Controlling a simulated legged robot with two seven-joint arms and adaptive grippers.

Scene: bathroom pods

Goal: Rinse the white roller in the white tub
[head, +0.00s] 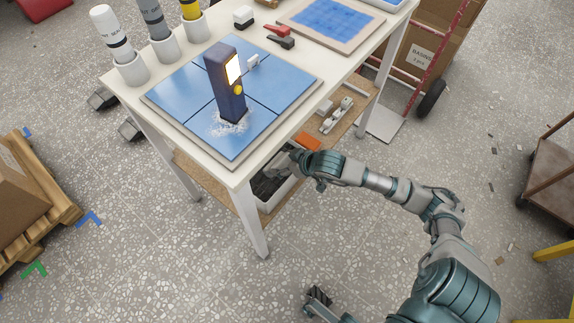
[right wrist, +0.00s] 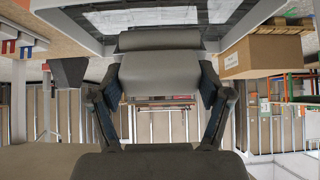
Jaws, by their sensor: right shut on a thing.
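The white tub (head: 284,192) stands on the lower shelf under the near corner of the table. Its inside looks dark and the tabletop hides part of it. My right gripper (head: 287,163) reaches in under the table edge at the tub. In the right wrist view its fingers are shut on the pale roller (right wrist: 160,72), with the tub's rim (right wrist: 83,38) close beyond it. Whether the roller touches anything inside the tub cannot be told. In the head view the roller is hidden. My left gripper (head: 318,296) is low at the bottom edge, away from the table; its opening is unclear.
On the table, a dark blue device with a lit screen (head: 226,82) stands on a blue tiled board (head: 185,95). Tubes stand in cups (head: 132,70) at the back left. An orange item (head: 307,141) lies on the shelf (head: 345,125). A cardboard box (right wrist: 262,52) shows in the wrist view.

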